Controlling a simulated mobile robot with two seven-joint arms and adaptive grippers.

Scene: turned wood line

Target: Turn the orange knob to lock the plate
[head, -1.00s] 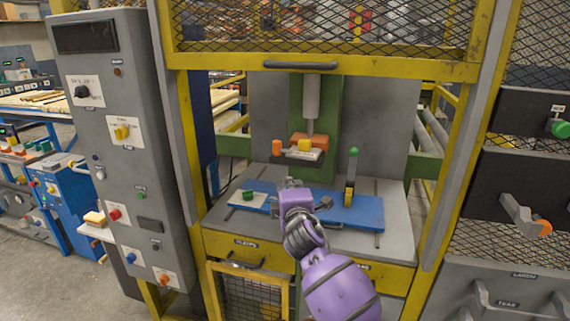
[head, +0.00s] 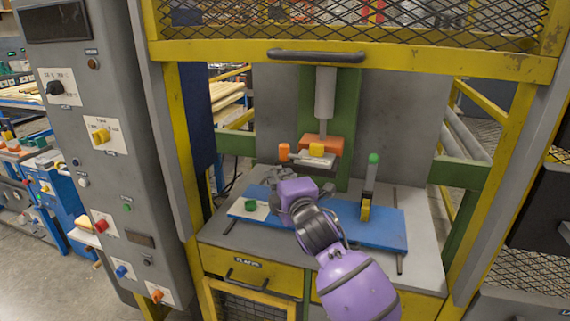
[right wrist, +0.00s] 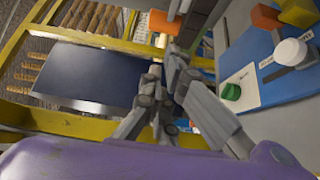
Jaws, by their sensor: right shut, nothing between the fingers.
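An orange knob (head: 284,152) sticks out at the left of the press head (head: 318,160), which also carries an orange block and a yellow knob (head: 316,149). A blue plate (head: 385,228) lies flat on the grey press table below. My right gripper (head: 290,178) is over the plate, below and in front of the orange knob and apart from it. Its purple wrist partly hides its fingers. In the right wrist view its fingers (right wrist: 166,88) are shut and empty, with the blue plate (right wrist: 262,58) to their right. My left gripper is not in view.
A green knob (head: 251,204) on a white label is left of my gripper on the plate. An upright green-topped lever (head: 371,175) stands at its right. Yellow posts frame the opening, with a mesh guard (head: 350,20) above. A grey control panel (head: 105,180) is at left.

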